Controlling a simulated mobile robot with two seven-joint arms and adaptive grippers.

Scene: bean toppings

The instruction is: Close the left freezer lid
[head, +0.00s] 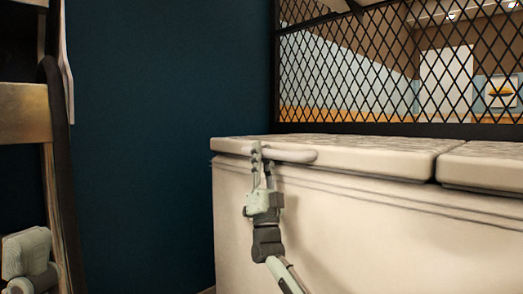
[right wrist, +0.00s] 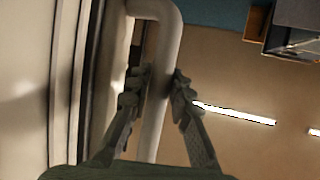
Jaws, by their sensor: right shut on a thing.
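The pale chest freezer (head: 330,230) has a left lid (head: 350,153) with a quilted top. In the head view this lid lies flat, or nearly flat, on the freezer body. Its rounded handle (head: 295,156) sticks out at the front left. My right gripper (head: 262,160) is shut on this handle from the front. In the right wrist view the handle (right wrist: 165,35) passes between the two fingers of my right gripper (right wrist: 158,88).
The right lid (head: 485,168) lies flat beside the left one. A black mesh partition (head: 370,60) stands behind the freezer and a dark blue wall (head: 165,120) to its left. A wood-and-metal frame (head: 25,115) stands at the far left.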

